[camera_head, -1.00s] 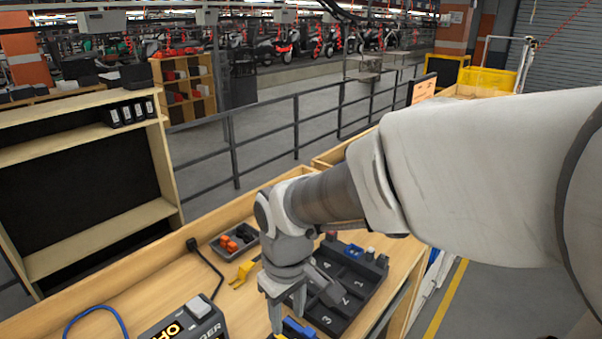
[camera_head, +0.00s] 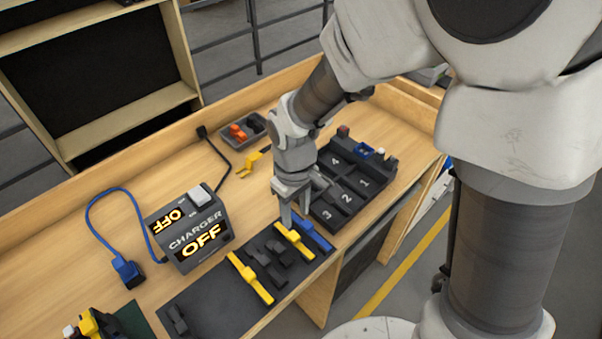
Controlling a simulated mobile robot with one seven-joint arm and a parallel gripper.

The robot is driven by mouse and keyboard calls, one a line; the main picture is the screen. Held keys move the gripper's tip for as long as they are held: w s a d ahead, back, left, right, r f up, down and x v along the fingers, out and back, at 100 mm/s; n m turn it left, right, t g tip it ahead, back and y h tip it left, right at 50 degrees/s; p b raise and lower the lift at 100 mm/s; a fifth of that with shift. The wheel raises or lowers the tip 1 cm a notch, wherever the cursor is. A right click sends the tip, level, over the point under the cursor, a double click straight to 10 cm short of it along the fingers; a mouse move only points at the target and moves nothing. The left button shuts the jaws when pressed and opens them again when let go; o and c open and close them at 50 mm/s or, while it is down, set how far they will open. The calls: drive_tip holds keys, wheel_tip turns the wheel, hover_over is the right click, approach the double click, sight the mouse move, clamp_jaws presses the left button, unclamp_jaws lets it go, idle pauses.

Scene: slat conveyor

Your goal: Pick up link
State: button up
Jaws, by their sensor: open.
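On a dark mat (camera_head: 208,302) lie a yellow bar-shaped piece (camera_head: 297,243), a blue bar-shaped piece (camera_head: 317,236) beside it, and another yellow bar (camera_head: 250,279). Several black pieces (camera_head: 266,266) lie between the yellow bars. I cannot tell which of these is the link. My gripper (camera_head: 295,219) is open and points down at the far right end of the mat, over the ends of the right yellow bar and the blue bar. Its fingers partly hide those ends; I cannot tell whether they touch. Nothing shows between the fingers.
A charger box (camera_head: 187,231) reading OFF stands left of the mat, with a blue cable plug (camera_head: 128,270). A black tray with numbered compartments (camera_head: 352,187) lies right behind my gripper. A grey bin (camera_head: 229,134) with orange pieces and a yellow tool (camera_head: 250,164) lie farther back.

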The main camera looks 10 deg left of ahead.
sight(294, 235)
wheel_tip(294, 235, down, 6)
drive_tip(key=shift+r, duration=0.15)
drive_tip(key=shift+w+a+f+p, duration=0.15)
drive_tip(key=shift+f+p, duration=0.15)
drive_tip(key=shift+f, duration=0.95)
drive_tip(key=shift+a+f+p, duration=0.15)
drive_tip(key=shift+f+p, duration=0.15)
drive_tip(key=shift+f, duration=0.95)
drive_tip(key=shift+c, duration=0.3)
clamp_jaws()
